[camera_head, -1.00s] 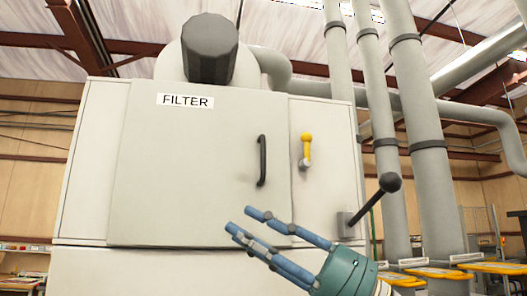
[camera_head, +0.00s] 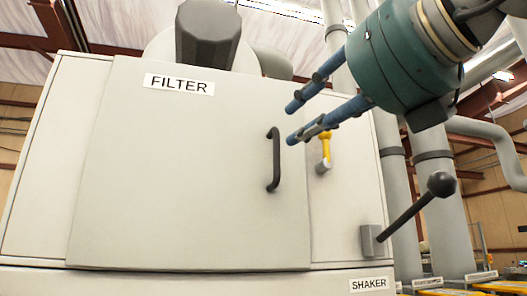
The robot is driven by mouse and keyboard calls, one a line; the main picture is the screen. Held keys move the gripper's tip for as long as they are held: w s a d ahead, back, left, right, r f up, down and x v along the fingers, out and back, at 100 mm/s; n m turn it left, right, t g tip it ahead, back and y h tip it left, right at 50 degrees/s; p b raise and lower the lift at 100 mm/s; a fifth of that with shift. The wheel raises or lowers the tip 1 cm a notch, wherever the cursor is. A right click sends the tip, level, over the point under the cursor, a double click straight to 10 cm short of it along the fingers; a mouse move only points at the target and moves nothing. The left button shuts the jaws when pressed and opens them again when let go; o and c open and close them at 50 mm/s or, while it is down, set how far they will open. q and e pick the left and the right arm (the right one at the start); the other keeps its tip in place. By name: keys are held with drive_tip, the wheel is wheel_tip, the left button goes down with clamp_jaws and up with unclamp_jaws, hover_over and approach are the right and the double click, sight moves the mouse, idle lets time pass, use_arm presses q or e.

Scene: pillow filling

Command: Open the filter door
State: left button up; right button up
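The filter door (camera_head: 180,170) is a large pale grey panel labelled FILTER on the front of the filter cabinet, and it looks shut. Its black handle (camera_head: 273,160) stands upright near the door's right edge. A yellow latch lever (camera_head: 325,150) is on the cabinet just right of the door, partly behind my fingers. My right gripper (camera_head: 291,123) comes in from the upper right, with its blue fingers apart and nothing between them. The fingertips are in front of the cabinet, above and right of the handle. My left gripper is not in view.
A black-knobbed shaker lever (camera_head: 412,212) sticks out at the cabinet's lower right, above a SHAKER label (camera_head: 369,284). Grey vertical pipes (camera_head: 436,200) stand to the right. A dark grey cylinder (camera_head: 207,33) sits on top of the cabinet.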

sight(275, 143)
drive_tip(key=p+x, duration=0.2)
drive_tip(key=x, duration=0.2)
drive_tip(key=shift+w+a+r, duration=0.1)
drive_tip(key=shift+w+r, duration=0.1)
drive_tip(key=shift+w, duration=0.05)
drive_tip(key=p+x, duration=0.1)
drive_tip(key=x, duration=0.2)
drive_tip(key=shift+w+a+f, duration=0.1)
drive_tip(key=shift+w, duration=0.1)
drive_tip(key=shift+p+x, duration=0.55)
drive_tip(key=shift+x, duration=0.55)
drive_tip(key=shift+f, duration=0.1)
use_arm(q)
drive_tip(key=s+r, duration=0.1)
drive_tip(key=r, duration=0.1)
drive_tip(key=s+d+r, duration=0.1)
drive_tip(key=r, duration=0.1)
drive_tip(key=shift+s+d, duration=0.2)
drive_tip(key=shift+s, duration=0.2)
use_arm(e)
clamp_jaws()
